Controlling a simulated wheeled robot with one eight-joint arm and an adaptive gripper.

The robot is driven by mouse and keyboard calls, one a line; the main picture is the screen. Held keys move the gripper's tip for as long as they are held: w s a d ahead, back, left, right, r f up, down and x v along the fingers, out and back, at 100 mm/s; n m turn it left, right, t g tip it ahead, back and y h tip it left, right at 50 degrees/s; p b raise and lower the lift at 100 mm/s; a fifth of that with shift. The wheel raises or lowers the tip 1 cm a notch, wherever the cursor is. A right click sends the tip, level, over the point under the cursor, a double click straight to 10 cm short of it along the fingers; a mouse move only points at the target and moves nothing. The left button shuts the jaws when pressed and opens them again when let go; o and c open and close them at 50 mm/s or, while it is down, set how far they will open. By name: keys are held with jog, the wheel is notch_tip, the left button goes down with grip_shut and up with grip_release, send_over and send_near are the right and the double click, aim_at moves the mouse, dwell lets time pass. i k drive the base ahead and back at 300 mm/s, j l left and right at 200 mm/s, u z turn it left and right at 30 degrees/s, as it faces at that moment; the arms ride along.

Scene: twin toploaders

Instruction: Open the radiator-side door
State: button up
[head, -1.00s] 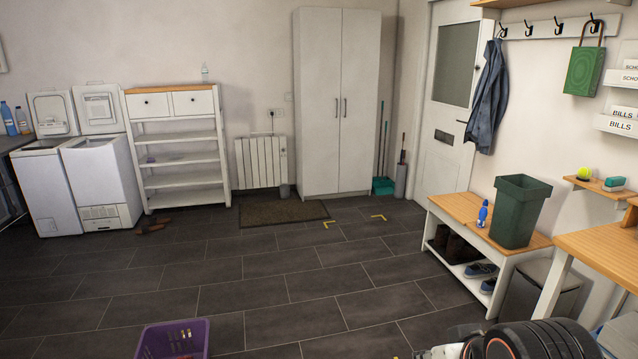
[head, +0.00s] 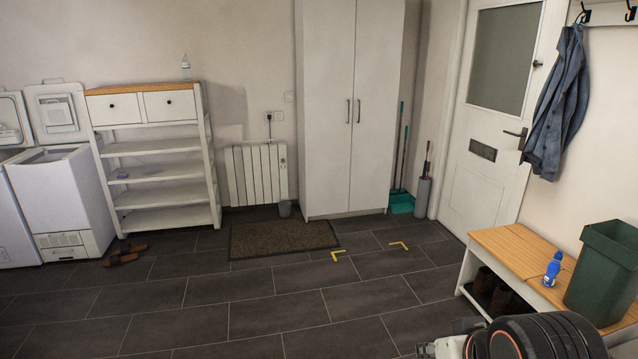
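A tall white cabinet (head: 349,110) with two doors stands against the back wall. Its left door (head: 326,120) is on the side of the white radiator (head: 257,174) and is shut. A dark vertical handle (head: 348,111) sits near that door's right edge. The right door (head: 376,120) is also shut, with its own handle (head: 358,111) beside the first. Only part of my arm shows at the bottom right, far in front of the cabinet. I see no gripper fingers.
A yellow-marked stretch of dark tile floor (head: 300,300) before the cabinet is clear. A doormat (head: 283,238) lies before the radiator. A bench (head: 525,257) with a green bin (head: 603,270) stands at right. A teal dustpan (head: 401,202) and brooms stand right of the cabinet.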

aim_at(329, 26)
jog(key=i, duration=4.2)
